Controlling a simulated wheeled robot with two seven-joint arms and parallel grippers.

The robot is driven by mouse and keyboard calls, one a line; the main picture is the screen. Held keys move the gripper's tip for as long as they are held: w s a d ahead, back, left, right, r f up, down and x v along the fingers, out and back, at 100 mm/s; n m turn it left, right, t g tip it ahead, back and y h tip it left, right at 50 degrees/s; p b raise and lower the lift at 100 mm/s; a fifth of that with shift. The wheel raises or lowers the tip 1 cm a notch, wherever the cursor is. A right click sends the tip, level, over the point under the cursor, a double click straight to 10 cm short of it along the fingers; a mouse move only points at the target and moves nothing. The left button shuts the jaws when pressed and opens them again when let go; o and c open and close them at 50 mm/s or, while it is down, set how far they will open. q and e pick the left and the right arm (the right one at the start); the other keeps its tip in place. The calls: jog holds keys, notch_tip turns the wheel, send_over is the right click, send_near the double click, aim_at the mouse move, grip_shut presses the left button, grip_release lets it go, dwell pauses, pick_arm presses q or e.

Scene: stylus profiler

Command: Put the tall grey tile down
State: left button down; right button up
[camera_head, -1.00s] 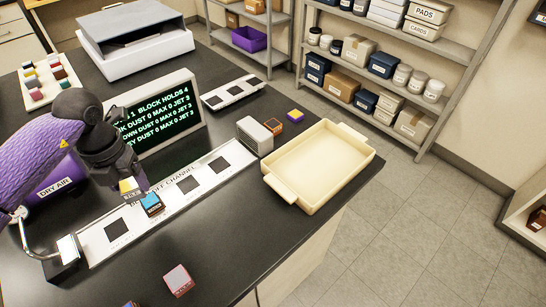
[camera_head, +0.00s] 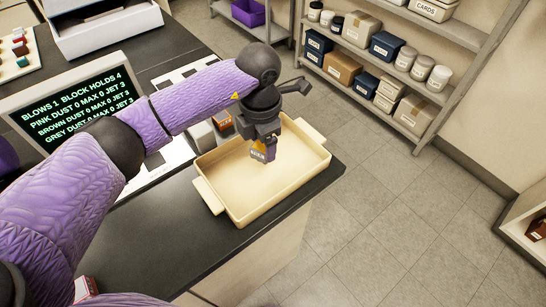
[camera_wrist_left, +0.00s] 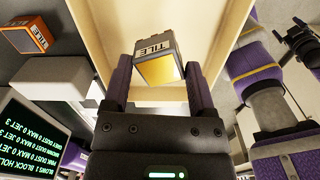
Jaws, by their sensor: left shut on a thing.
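The grey tile (camera_head: 262,154) has a white label and an orange-gold face. My left gripper (camera_head: 263,141) is shut on it and holds it, pointing down, over the cream tray (camera_head: 240,190). In the left wrist view the tile (camera_wrist_left: 158,62) sits between the two purple-sided fingers, with its label reading TILE. The pale tray (camera_wrist_left: 203,30) lies behind it there. I cannot tell whether the tile's underside touches the tray floor. A dark end of what looks like my right arm (camera_wrist_left: 300,40) shows at the right of the wrist view; its jaws are unclear.
A lit screen (camera_head: 72,108) stands at the left, with the white channel plate (camera_head: 165,158) partly behind my arm. A grey block (camera_head: 202,136) and an orange-topped tile (camera_head: 222,121) stand by the tray's far left side. The tray is near the counter's right edge.

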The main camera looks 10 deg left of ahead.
aim_at(263, 155)
pick_arm(q)
notch_tip(263, 155, down, 5)
jog(key=shift+r+b, duration=0.2)
jog(key=shift+b, duration=0.2)
jog(key=shift+f, duration=0.25)
grip_release()
jog(key=shift+r, duration=0.35)
notch_tip(263, 155, up, 12)
jog(key=shift+f+p, duration=0.1)
jog(key=shift+p, duration=1)
